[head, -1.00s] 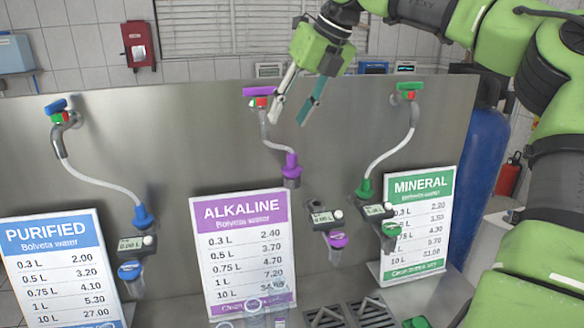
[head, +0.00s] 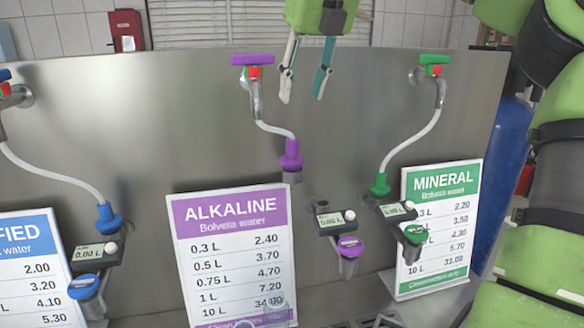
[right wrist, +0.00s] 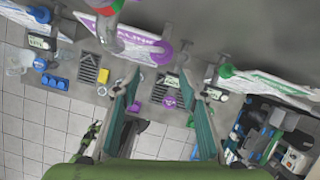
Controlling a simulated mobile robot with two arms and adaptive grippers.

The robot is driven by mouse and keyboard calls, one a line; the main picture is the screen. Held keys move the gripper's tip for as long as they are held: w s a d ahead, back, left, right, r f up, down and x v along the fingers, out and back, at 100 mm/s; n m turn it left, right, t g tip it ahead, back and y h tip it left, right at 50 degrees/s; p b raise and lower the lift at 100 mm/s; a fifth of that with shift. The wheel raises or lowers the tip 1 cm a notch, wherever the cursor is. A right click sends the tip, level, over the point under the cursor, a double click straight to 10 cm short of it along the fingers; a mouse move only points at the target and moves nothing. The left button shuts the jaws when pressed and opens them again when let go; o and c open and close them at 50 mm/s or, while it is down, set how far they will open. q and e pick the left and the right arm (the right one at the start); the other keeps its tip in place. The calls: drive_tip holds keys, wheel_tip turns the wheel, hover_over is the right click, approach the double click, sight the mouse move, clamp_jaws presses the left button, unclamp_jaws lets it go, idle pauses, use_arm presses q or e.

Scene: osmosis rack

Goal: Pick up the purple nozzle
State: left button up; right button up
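The purple nozzle (head: 291,155) hangs at the lower end of a white hose from the purple-handled tap (head: 253,66), right of and above the ALKALINE sign (head: 232,252). My right gripper (head: 302,88) points down above the nozzle, slightly to its right in the head view. Its two fingers are apart with nothing between them. The fingers also show spread in the right wrist view (right wrist: 158,76), where a purple round part, probably the nozzle, appears beyond them. My left gripper is in neither view.
A blue nozzle (head: 109,218) hangs at left and a green nozzle (head: 380,184) at right. A purple-capped meter (head: 347,240) sits below right of the purple nozzle. The MINERAL sign (head: 442,228) stands at right. The steel panel (head: 170,120) backs everything.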

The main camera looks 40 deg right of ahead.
sight(293, 140)
drive_tip(key=p+x, duration=0.1)
drive_tip(key=x, duration=0.8)
drive_tip(key=shift+d, duration=0.2)
drive_tip(key=shift+w+f+p, duration=0.15)
drive_tip(key=shift+f+p, duration=0.25)
drive_tip(key=shift+p, duration=0.15)
drive_tip(key=p+x, duration=0.1)
drive_tip(key=x, duration=0.2)
drive_tip(key=shift+d+f+p, duration=0.15)
drive_tip(key=shift+f+p, duration=0.05)
drive_tip(key=shift+p, duration=0.2)
drive_tip(key=shift+w+d+f, duration=0.1)
drive_tip(key=shift+w+f, duration=0.05)
drive_tip(key=shift+f, duration=0.3)
drive_tip(key=shift+r, duration=0.1)
clamp_jaws()
